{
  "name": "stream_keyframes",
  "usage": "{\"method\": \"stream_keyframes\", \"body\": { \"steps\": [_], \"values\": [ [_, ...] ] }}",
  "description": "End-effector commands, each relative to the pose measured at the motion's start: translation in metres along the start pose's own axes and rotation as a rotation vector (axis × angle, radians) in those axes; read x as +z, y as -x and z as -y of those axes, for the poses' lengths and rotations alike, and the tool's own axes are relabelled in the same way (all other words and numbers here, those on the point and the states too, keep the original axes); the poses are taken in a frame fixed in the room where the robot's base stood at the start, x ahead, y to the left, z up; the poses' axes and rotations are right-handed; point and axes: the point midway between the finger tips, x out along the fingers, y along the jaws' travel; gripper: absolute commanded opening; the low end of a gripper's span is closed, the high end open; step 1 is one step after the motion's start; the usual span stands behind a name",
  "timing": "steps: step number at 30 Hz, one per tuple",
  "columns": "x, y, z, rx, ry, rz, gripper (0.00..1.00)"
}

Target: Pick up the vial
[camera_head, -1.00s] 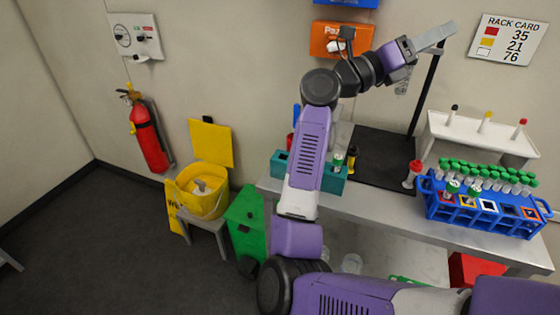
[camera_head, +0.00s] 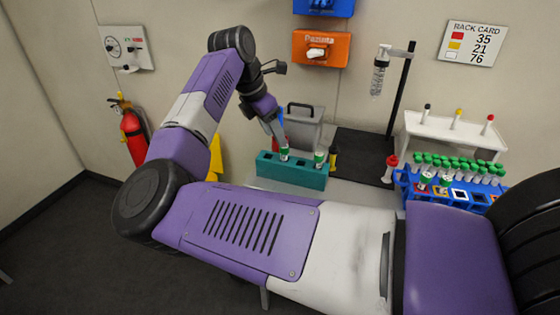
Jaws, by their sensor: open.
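Two vials with green caps and white bodies stand upright in the teal rack (camera_head: 292,173): the left vial (camera_head: 284,154) and the right vial (camera_head: 319,159). My gripper (camera_head: 279,137) is open and points down just above the left vial. The small size of the picture does not show whether the fingers are touching or around its cap. Two more vials with green caps and white labels stand in the blue rack (camera_head: 404,189) at the right, near its front. My own arm hides part of the bench.
The blue rack also holds many green-capped tubes. A grey box with a handle (camera_head: 303,128) stands behind the teal rack. A black stand (camera_head: 401,90), a red-topped bottle (camera_head: 390,168) and a white stand (camera_head: 455,134) with colored markers are at the right.

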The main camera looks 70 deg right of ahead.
Motion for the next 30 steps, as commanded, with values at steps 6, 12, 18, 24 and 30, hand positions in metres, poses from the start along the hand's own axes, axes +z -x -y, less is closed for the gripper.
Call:
{"method": "stream_keyframes", "body": {
  "steps": [6,12,18,24,30],
  "values": [
    [0.003,-0.023,0.002,-0.003,-0.001,0.006,0.5],
    [0.006,-0.048,0.004,-0.006,0.001,0.008,0.5],
    [0.006,-0.07,0.003,-0.002,0.0,0.007,0.5],
    [0.005,-0.072,0.003,-0.001,0.0,0.007,0.5],
    [0.005,-0.072,0.003,-0.001,0.0,0.007,0.25]
  ]
}}
